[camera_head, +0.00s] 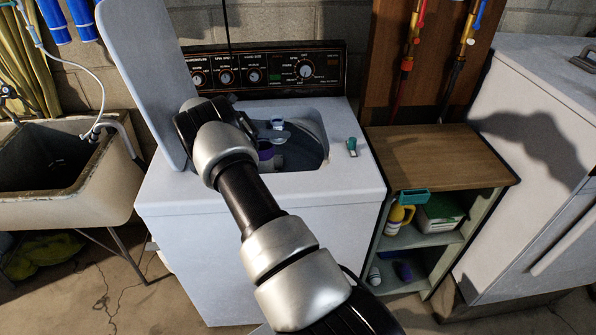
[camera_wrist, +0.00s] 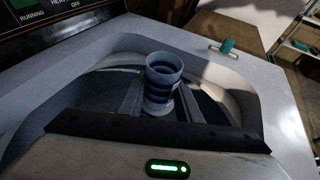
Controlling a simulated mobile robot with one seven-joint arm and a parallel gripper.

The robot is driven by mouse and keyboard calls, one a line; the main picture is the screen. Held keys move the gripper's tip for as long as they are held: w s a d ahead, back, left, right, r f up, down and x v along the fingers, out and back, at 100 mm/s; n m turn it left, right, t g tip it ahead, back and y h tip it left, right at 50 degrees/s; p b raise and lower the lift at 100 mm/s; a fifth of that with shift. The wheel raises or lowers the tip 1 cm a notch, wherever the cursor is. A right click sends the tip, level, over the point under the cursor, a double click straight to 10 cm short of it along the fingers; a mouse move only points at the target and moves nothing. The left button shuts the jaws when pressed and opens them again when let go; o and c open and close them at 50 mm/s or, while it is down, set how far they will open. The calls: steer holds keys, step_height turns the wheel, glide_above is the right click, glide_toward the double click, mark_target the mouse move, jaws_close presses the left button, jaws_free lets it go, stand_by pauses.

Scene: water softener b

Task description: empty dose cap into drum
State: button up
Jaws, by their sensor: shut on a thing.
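The dose cap (camera_wrist: 163,78) is a small pale blue cup with darker blue bands. In the wrist view it stands roughly upright between my two fingers, its open rim facing up. My gripper (camera_wrist: 163,108) is shut on it. In the head view the cap (camera_head: 277,123) shows small and pale over the washer's opening, and my arm hides part of the scene there. The drum (camera_head: 305,150) lies below, inside the open top of the white washer (camera_head: 250,240). Its inside is mostly in shadow. The cap's contents cannot be made out clearly.
The washer's lid (camera_head: 135,65) stands raised at the left. A teal-handled item (camera_head: 351,147) sits on the washer top right of the opening. The control panel (camera_head: 265,70) rises behind. A wooden-topped shelf (camera_head: 435,157) stands at right, a sink (camera_head: 65,195) at left.

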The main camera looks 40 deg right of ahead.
mark_target(282, 117)
steer(key=shift+r+p, duration=1.15)
steer(key=shift+r, duration=1.35)
